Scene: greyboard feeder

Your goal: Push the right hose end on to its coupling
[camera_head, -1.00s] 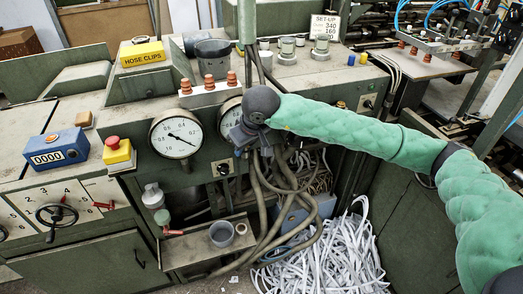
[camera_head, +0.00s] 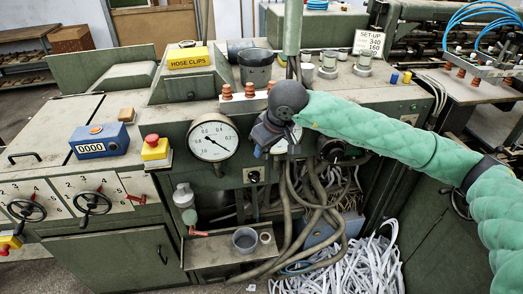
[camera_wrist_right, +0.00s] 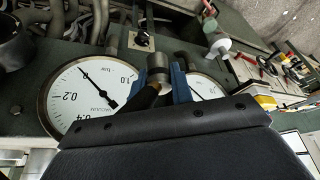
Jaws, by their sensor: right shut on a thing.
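My right gripper (camera_head: 268,138) is in front of the second dial gauge on the green machine front, partly hiding it. In the right wrist view its blue fingers (camera_wrist_right: 164,88) are shut around a dark, short cylindrical piece (camera_wrist_right: 158,68), which looks like the hose end. Whether it touches a coupling is hidden by the gripper. Grey-brown hoses (camera_head: 290,205) hang below the gripper, and hoses also show at the top left of the wrist view (camera_wrist_right: 98,18). I cannot make out the right coupling. My left gripper is not in view.
A black knob (camera_head: 255,177) is below. A tray with a grey cup (camera_head: 245,239) and shredded paper (camera_head: 350,270) lie lower. Orange-brown fittings (camera_head: 250,90) stand above.

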